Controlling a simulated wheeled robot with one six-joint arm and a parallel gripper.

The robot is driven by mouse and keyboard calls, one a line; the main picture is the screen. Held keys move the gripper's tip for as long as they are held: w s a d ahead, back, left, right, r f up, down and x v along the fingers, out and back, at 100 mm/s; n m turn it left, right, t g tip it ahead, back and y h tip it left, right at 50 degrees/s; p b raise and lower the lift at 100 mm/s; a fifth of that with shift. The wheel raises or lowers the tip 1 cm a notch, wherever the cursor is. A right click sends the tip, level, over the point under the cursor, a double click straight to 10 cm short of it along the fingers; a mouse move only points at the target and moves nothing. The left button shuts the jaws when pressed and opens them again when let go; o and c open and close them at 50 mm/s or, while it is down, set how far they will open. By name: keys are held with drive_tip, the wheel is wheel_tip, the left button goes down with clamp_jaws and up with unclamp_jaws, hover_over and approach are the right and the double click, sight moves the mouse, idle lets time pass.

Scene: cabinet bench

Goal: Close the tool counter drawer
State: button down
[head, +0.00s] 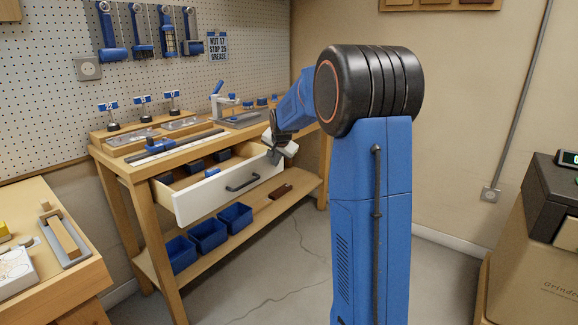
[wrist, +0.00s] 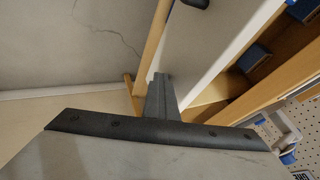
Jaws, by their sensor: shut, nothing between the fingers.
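The tool counter drawer (head: 205,201) stands pulled out of the wooden counter (head: 112,164), with its cream front and dark bar handle (head: 242,182) facing the room. Dark blue items lie inside it. My gripper (head: 277,158) is shut and empty at the right end of the drawer front, near its top edge. In the wrist view the closed fingers (wrist: 160,97) reach toward the drawer front (wrist: 200,45), and part of the handle (wrist: 196,3) shows at the top edge. I cannot tell whether the fingers touch the front.
Blue bins (head: 208,235) and a brown block (head: 281,191) sit on the lower shelf. Tools and a clamp-like fixture (head: 231,108) stand on the countertop. A second wooden bench (head: 70,273) is at the lower left. The floor (head: 280,270) before the drawer is clear.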

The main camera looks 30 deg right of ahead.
drive_tip(key=w+a, duration=0.2)
drive_tip(key=w, duration=0.3)
drive_tip(key=w+a, duration=0.2)
drive_tip(key=w, duration=0.3)
drive_tip(key=w+a, duration=0.2)
drive_tip(key=w, duration=0.4)
drive_tip(key=shift+w, duration=0.1)
drive_tip(key=shift+w+r, duration=0.1)
drive_tip(key=shift+w, duration=0.15)
drive_tip(key=shift+a+r, duration=0.1)
